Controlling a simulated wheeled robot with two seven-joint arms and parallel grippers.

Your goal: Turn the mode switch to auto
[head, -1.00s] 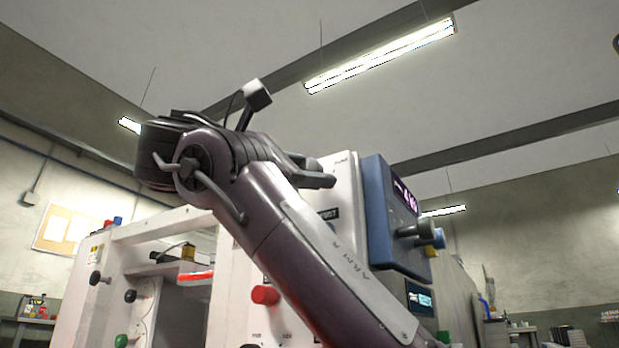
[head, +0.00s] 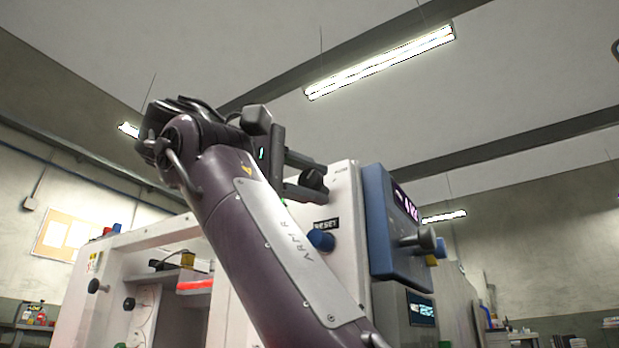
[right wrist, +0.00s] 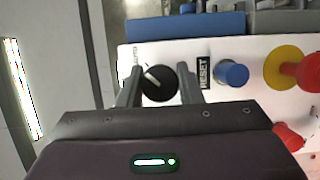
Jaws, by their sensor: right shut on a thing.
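The mode switch (right wrist: 160,84) is a round black knob with a white pointer line, on the machine's white panel. In the right wrist view it sits between the fingers of my right gripper, which is shut on it. The pointer slants toward the upper left, on the side of a partly covered label whose text I cannot read fully. In the head view my right gripper (head: 306,178) reaches the upper part of the white panel (head: 343,205), and the knob is hidden behind the fingers. My left gripper is not in view.
A blue button (right wrist: 231,74) with a RESET label (right wrist: 204,73) is close beside the switch. Beyond it are a red button on a yellow disc (right wrist: 282,70) and another red knob (right wrist: 289,136). A blue display box (head: 385,225) juts out right of the panel.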

